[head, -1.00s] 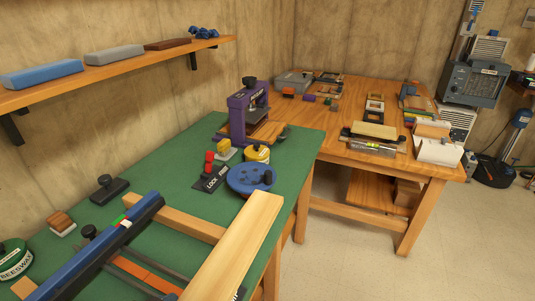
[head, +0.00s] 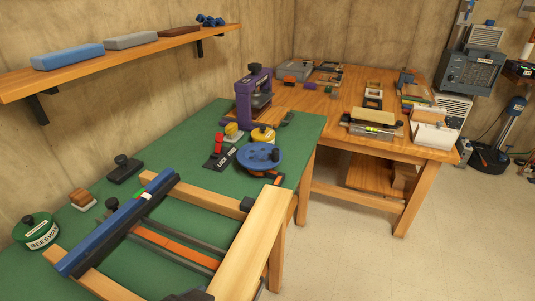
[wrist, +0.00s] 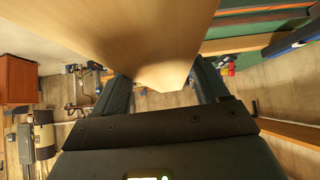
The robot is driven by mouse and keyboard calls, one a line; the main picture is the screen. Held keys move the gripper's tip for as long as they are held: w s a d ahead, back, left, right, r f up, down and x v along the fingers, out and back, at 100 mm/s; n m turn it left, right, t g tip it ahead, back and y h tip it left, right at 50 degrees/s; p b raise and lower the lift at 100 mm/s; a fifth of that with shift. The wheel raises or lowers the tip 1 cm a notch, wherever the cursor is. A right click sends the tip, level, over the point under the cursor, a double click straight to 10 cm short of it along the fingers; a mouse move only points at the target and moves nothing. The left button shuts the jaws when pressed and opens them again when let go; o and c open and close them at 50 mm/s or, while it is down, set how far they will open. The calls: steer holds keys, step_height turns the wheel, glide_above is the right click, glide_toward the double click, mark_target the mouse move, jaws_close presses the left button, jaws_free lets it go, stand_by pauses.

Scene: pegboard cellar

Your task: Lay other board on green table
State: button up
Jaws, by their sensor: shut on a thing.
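My gripper (wrist: 163,84) is shut on a pale wooden board (wrist: 130,25); its dark fingers flank the board in the wrist view. In the head view the held board (head: 254,244) runs lengthwise along the near right edge of the green table (head: 175,150), partly covering it. I cannot tell whether it touches the table or the frame there. On the table, a frame of pale wooden rails (head: 207,195) carries a blue bar (head: 118,224), dark rods and an orange strip (head: 175,246). The gripper's grip on the board is not clear in the head view.
A green beeswax tin (head: 37,230), a black-handled block (head: 125,170), a red-handled lock sign (head: 219,155), a blue round tool (head: 260,157) and a purple press (head: 254,95) stand on the green table. A cluttered wooden bench (head: 335,130) adjoins behind.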

steer(key=w+d+f+n+y, duration=0.1)
steer(key=w+d+f, duration=0.2)
steer(key=d+f, duration=0.3)
steer(key=w+d+f+n+y, duration=0.1)
steer(key=w+d+f, duration=0.2)
steer(key=d, duration=1)
steer(key=w+d+f+n+y, duration=0.1)
steer(key=w+d+f+n, duration=0.1)
steer(key=d+f, duration=0.8)
steer(key=shift+w+t, duration=0.3)
steer(key=shift+w, duration=0.35)
